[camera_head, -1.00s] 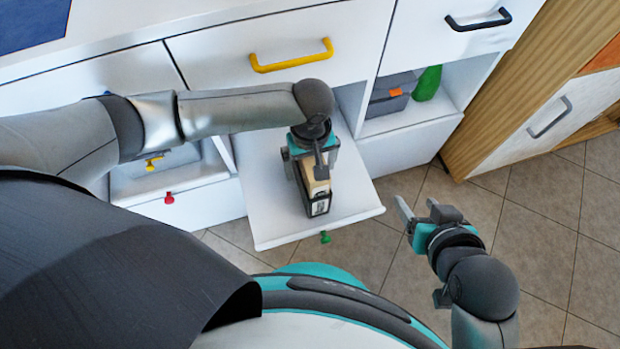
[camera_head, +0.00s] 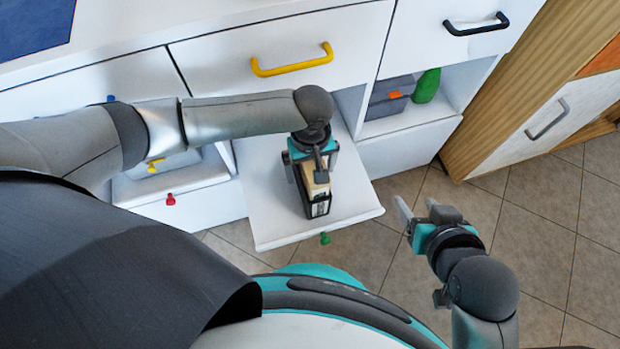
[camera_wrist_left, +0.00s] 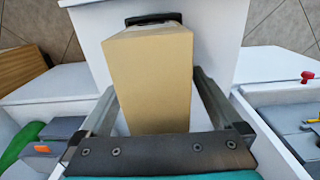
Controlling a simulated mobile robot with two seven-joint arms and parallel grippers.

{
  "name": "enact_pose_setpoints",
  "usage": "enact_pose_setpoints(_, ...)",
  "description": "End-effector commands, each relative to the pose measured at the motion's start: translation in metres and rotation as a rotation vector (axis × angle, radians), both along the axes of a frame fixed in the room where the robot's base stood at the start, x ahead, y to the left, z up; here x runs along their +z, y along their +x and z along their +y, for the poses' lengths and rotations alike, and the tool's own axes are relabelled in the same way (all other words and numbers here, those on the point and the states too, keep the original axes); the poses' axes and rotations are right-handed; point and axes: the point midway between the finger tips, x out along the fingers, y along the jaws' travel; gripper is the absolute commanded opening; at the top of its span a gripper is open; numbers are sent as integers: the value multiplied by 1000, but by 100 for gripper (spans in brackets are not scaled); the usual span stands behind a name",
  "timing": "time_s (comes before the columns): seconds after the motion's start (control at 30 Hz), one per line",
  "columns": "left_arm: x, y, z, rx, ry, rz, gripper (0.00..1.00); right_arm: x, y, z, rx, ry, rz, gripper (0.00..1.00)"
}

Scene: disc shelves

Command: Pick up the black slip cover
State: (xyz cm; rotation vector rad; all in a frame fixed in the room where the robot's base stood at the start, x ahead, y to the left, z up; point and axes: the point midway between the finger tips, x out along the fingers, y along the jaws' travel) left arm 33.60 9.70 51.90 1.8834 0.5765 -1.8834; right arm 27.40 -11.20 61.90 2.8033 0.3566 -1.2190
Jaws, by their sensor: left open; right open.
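The black slip cover (camera_head: 318,207) stands on the pulled-out white board, with a tan block (camera_head: 318,188) in it. My left gripper (camera_head: 307,168) points down over them, its fingers apart. In the left wrist view the tan block (camera_wrist_left: 150,85) lies between the open fingers (camera_wrist_left: 157,92), with visible gaps on both sides. Only a dark edge of the cover (camera_wrist_left: 153,18) shows there, beyond the block; the rest is hidden. My right gripper (camera_head: 411,223) is open and empty, to the right of the board, above the floor.
The white board (camera_head: 270,222) has free room around the cover and a green knob (camera_head: 325,238) at its front. Above it is a drawer with a yellow handle (camera_head: 292,62). An open compartment at right holds a grey box (camera_head: 388,98) and a green object (camera_head: 426,86).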

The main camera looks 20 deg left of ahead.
Motion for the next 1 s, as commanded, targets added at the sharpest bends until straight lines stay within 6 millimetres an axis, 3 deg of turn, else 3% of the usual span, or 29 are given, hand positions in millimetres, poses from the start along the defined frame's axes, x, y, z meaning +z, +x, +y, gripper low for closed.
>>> enact_pose_setpoints(0.3, -1, 0, 0, 0, 0, -1, 100, 1, 0, 0, 0, 0, 0, 62)
enact_pose_setpoints(1.0, 0, 0, 0, 0, 1, -1, 21, 1, 0, 0, 0, 0, 0, 62)
